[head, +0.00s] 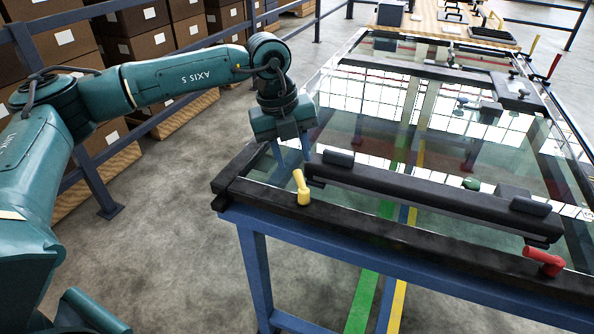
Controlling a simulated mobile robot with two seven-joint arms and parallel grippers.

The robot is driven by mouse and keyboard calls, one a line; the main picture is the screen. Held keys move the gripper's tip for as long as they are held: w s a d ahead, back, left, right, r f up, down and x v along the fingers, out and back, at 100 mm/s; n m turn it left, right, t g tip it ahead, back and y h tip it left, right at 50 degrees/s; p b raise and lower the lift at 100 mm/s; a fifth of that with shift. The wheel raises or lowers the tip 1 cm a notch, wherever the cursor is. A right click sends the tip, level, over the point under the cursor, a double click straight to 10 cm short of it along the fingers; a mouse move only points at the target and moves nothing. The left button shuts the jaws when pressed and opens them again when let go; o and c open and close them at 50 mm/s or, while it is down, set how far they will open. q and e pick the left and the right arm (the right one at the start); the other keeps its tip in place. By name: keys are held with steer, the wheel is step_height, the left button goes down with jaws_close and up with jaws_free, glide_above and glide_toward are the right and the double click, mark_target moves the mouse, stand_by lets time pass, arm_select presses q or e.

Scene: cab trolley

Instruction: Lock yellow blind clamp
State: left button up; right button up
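The yellow clamp (302,188) is a small handle near the left front corner of the trolley frame. It stands up and leans left at its top, on the black front rail (400,232). My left gripper (296,166) comes in from the left and points down just above and behind the yellow clamp. Its two blue-grey fingers are apart with nothing visible between them. Whether a fingertip touches the clamp or the glass, I cannot tell. My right gripper is not in view.
A red clamp (544,261) lies on the front rail at the right. A long black bar (420,190) rests over the reflective glass pane (390,115). A blue railing (175,122) and stacked boxes (140,42) stand at the left.

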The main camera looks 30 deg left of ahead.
mark_target(298, 175)
arm_select(q)
steer(key=shift+w+d+f, duration=0.1)
steer(key=shift+d+f, duration=0.05)
steer(key=shift+f, duration=0.65)
steer(key=shift+w+d+f, duration=0.1)
steer(key=shift+f, duration=0.65)
steer(key=shift+w+d+f, duration=0.1)
steer(key=shift+d+f, duration=0.05)
steer(key=shift+f, duration=0.65)
jaws_close()
